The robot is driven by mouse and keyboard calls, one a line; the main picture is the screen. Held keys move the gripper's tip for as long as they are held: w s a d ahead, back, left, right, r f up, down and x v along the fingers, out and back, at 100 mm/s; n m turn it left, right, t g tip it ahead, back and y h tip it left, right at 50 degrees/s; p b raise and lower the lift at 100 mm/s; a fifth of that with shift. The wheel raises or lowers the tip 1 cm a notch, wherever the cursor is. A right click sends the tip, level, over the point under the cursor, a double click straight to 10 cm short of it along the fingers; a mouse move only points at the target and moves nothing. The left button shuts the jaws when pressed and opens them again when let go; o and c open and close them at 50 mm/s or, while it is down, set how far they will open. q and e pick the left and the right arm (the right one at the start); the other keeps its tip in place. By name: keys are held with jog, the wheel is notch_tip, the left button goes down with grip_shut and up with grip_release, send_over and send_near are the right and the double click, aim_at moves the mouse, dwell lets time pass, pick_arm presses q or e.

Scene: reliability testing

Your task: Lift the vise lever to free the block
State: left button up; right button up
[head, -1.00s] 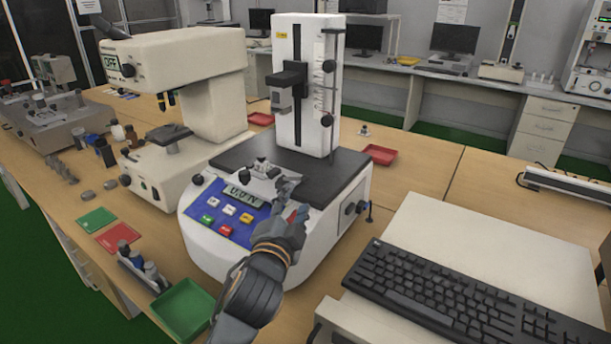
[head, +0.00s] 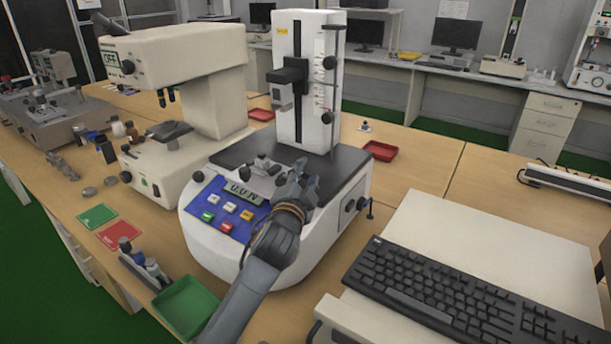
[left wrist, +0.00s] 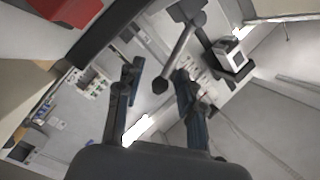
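The small grey vise (head: 262,166) sits on the black plate of the white force tester, partly hidden behind my left gripper. My left gripper (head: 308,176) is over the front right part of that plate, beside the vise. In the left wrist view its two dark fingers (left wrist: 158,98) stand apart. A metal rod with a dark round knob (left wrist: 160,86), seemingly the vise lever, reaches into the gap between them; I cannot tell whether it touches either finger. I cannot make out the block. My right gripper is in neither view.
The tester's white column (head: 310,85) rises behind the plate, with its dark clamp head (head: 288,78) above the vise. A blue button panel (head: 230,210) is in front. A microscope-like machine (head: 180,60) stands left, a keyboard (head: 440,290) right.

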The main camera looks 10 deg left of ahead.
pick_arm(q)
grip_shut()
jog(key=shift+r+n+p, duration=0.3)
jog(key=shift+p, duration=0.45)
jog(key=a+r+n+g+p, duration=0.1)
jog(key=n+p, duration=0.1)
jog(key=p, duration=0.3)
jog(key=w+a+r+n+g+h+p, duration=0.1)
jog(key=n+p, duration=0.2)
jog(key=p, duration=0.2)
jog(key=a+r+n+g+p, duration=0.1)
jog(key=r+n+p, duration=0.1)
jog(key=p, duration=0.3)
jog(key=shift+w+a, duration=0.25)
jog(key=shift+a, duration=0.15)
jog(key=shift+w+a+r+n+g+h+p, duration=0.1)
jog(key=shift+w+a+n+g+h+p, duration=0.15)
jog(key=shift+n+p, duration=0.25)
jog(key=shift+a+n+g+h+p, duration=0.15)
jog(key=shift+a+n+h+p, duration=0.2)
jog(key=shift+n+p, duration=0.15)
jog(key=shift+w+a+n+h+p, duration=0.25)
jog(key=shift+a+n+h+p, duration=0.15)
jog(key=shift+a+n+p, duration=0.3)
jog(key=shift+d, duration=0.1)
